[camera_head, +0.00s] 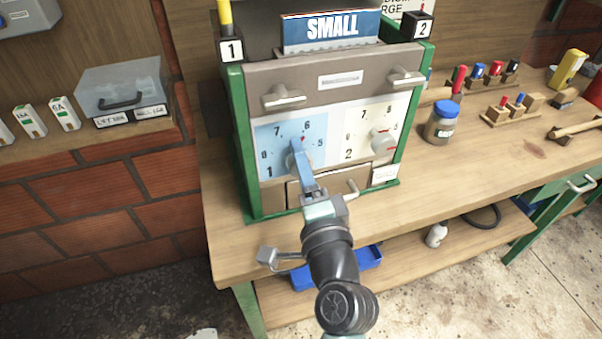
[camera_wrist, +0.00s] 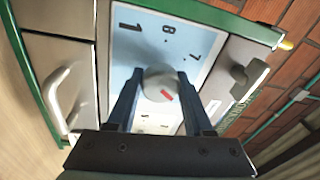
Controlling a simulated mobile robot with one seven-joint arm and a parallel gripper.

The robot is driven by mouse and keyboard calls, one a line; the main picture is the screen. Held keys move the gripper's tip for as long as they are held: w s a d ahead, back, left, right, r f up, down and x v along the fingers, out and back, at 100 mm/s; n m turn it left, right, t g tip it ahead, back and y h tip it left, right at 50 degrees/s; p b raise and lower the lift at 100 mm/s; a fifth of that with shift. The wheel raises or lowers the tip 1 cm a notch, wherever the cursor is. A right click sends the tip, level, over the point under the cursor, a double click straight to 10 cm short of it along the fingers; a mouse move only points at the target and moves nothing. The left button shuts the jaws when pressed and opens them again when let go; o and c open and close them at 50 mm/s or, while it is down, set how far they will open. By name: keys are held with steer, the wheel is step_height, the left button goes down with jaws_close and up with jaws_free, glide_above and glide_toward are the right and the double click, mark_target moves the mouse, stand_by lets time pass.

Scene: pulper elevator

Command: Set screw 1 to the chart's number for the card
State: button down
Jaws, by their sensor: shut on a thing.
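The green-framed machine (camera_head: 235,130) stands on the bench. Its left dial (camera_head: 265,135) has a light-blue face and belongs to the number 1 side. My gripper (camera_head: 298,150) reaches this dial and is shut on its round grey knob, screw 1 (camera_wrist: 158,82). A red mark shows on the knob in the wrist view; in the head view my fingers hide most of the knob, so I cannot tell the exact reading. The card (camera_head: 331,29) on top reads SMALL. The chart (camera_head: 390,8) behind it is mostly cut off; only parts of words show.
The right dial (camera_head: 372,135), cream-faced, has its own grey knob (camera_head: 383,142). Handles (camera_head: 283,96) sit above the dials. A blue-lidded jar (camera_head: 441,122) and wooden blocks with coloured pegs (camera_head: 512,112) stand on the bench to the right. The bench front is clear.

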steer(key=shift+n+b, duration=0.45)
steer(key=shift+n, duration=0.25)
steer(key=shift+c, duration=1.5)
jaws_free()
steer(key=b+v, duration=0.3)
steer(key=v, duration=1)
